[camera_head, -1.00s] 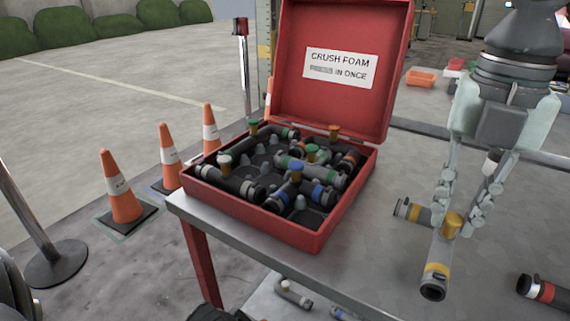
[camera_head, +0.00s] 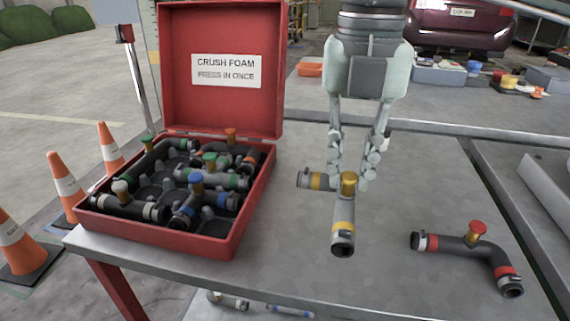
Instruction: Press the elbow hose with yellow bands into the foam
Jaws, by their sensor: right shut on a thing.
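The elbow hose with yellow bands (camera_head: 342,222) is grey with dark ends and a yellow knob on its corner. My right gripper (camera_head: 350,180) is shut on it at the knob and holds it to the right of the red case, over the table. One leg points left, the other toward the camera. The black foam (camera_head: 213,228) lies in the open red case (camera_head: 242,232). It holds several hoses with white, blue, green and orange knobs. A bare patch of foam shows at the case's front right. My left gripper is not in view.
An elbow hose with red bands (camera_head: 465,246) lies on the grey table (camera_head: 290,268) at the right. The upright lid (camera_head: 222,105) stands behind the foam. Orange cones (camera_head: 67,188) stand on the floor at left.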

